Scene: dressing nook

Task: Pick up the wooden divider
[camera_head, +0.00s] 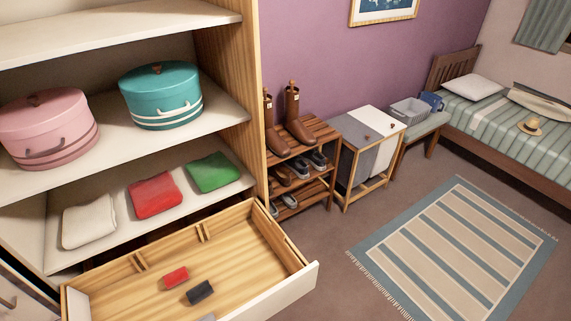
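A wooden drawer (240,264) is pulled open at the bottom of the wardrobe. Small paired wooden strips (203,232) stand on its inner back wall, with another pair (138,262) further left. I cannot make out a separate wooden divider in the drawer or elsewhere in view. A red rolled item (176,277) and a dark grey one (200,292) lie on the drawer floor. A grey item is cut off by the bottom edge of the picture. Neither of my grippers is in view.
Shelves above the drawer hold folded white (89,220), red (155,194) and green (213,172) cloths and pink (48,128) and teal (160,95) boxes. A shoe rack (318,133), hamper (366,150) and bed (500,128) stand beyond. Floor around the striped rug (457,250) is clear.

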